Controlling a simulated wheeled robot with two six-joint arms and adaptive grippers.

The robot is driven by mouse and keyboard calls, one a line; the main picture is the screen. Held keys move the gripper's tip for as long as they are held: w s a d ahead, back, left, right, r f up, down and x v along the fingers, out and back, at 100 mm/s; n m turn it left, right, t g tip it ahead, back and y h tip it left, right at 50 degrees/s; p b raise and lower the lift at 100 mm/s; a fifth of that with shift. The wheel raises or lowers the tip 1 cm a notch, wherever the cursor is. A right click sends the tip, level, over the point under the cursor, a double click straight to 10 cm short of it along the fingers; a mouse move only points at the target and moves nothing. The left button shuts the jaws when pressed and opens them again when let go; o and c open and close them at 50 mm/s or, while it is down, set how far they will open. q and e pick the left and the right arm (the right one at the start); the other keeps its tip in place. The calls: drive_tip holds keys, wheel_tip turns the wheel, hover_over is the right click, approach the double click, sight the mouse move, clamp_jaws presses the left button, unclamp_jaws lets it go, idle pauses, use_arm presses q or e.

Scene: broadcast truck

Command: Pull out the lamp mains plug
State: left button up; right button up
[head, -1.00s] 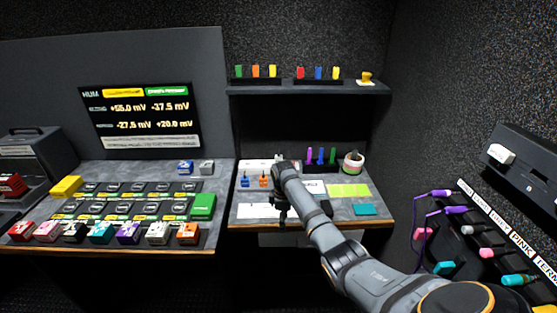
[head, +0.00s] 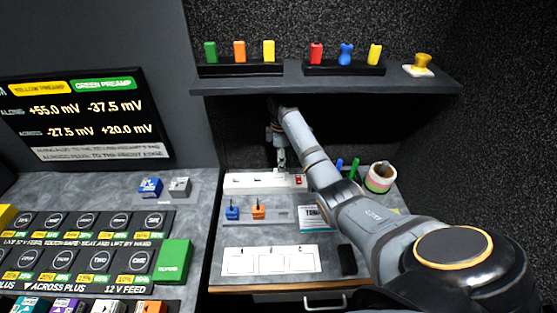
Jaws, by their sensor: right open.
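My right gripper (head: 281,163) points down just above a white power strip (head: 240,181) at the back of the right-hand desk. The gripper is open, with its fingertips at the strip's right half. A red switch (head: 298,180) is at the strip's right end. I cannot make out the lamp mains plug; the gripper hides part of the strip. My left gripper is not in view.
A blue plug-like piece (head: 232,213) and an orange one (head: 258,210) stand in front of the strip. A shelf (head: 325,80) overhangs the desk.

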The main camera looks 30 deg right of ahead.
sight(279, 174)
drive_tip(key=shift+s+a+r, duration=0.25)
drive_tip(key=shift+s+a, duration=0.15)
drive_tip(key=shift+s, duration=0.05)
drive_tip(key=shift+s+f, duration=0.15)
drive_tip(key=shift+f, duration=0.65)
drive_tip(key=shift+d+f, duration=0.1)
drive_tip(key=shift+f, duration=0.15)
drive_tip(key=f, duration=0.2)
drive_tip(key=w+f+p, duration=0.1)
drive_tip(key=f, duration=0.1)
drive_tip(key=shift+f, duration=0.55)
drive_tip(key=c, duration=0.4)
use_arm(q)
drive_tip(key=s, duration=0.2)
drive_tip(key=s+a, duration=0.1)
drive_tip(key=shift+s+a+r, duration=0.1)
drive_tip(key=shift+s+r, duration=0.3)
use_arm(e)
clamp_jaws()
